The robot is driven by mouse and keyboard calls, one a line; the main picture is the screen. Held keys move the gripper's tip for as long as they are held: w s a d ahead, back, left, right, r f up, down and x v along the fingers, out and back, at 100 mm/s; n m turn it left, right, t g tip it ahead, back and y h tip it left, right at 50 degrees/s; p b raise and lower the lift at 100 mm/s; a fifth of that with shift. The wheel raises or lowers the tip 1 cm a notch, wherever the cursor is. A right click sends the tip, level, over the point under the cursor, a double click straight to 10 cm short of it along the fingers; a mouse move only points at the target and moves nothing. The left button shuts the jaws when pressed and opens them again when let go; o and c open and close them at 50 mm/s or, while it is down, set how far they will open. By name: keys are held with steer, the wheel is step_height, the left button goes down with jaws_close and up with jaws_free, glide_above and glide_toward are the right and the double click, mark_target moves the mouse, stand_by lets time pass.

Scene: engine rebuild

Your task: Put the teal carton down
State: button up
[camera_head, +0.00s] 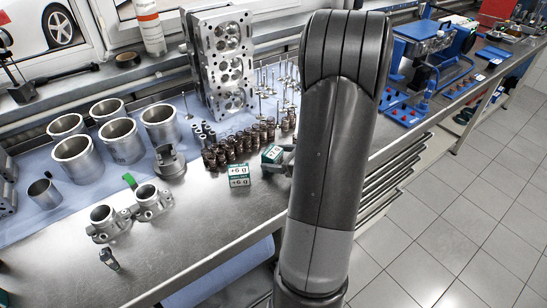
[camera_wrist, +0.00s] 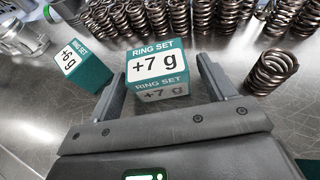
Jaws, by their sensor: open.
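A teal carton with a white "RING SET +7 g" label (camera_wrist: 158,64) sits between the fingers of my gripper (camera_wrist: 163,76) in the wrist view. The fingers are open, one on each side, with a visible gap at the right finger. In the head view this carton (camera_head: 272,155) is at the bench, by the coil springs, with my gripper (camera_head: 282,160) partly hidden behind my arm. A second teal carton, marked "+6 g" (camera_wrist: 82,64), stands to its left in the wrist view; it also shows in the head view (camera_head: 239,176).
Several coil springs (camera_wrist: 200,14) stand just beyond the cartons, and a single spring (camera_wrist: 271,72) is right of my gripper. A cylinder head (camera_head: 224,65) stands behind. Metal housings (camera_head: 150,201) and cylinder liners (camera_head: 78,160) are to the left. The bench front (camera_head: 190,250) is bare.

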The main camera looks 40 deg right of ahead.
steer(key=v, duration=1)
steer(key=shift+s, duration=0.1)
steer(key=a+r+n+g+y, duration=0.1)
steer(key=a+r+n+g, duration=0.25)
steer(key=a+n, duration=0.45)
steer(key=a+r+n+g+y, duration=0.2)
steer(key=a+r+n+g, duration=0.3)
steer(key=a, duration=0.6)
steer(key=s+a+r+n+h, duration=0.3)
steer(key=a+n+h, duration=0.1)
steer(key=n, duration=0.5)
steer(key=s+a+r+n+t+h, duration=0.1)
steer(key=s+a+r+n+h, duration=0.2)
steer(key=n, duration=0.6)
steer(key=shift+s+a+r+n+h, duration=0.25)
steer(key=shift+s+a+h, duration=0.25)
steer(key=shift+s+a, duration=0.25)
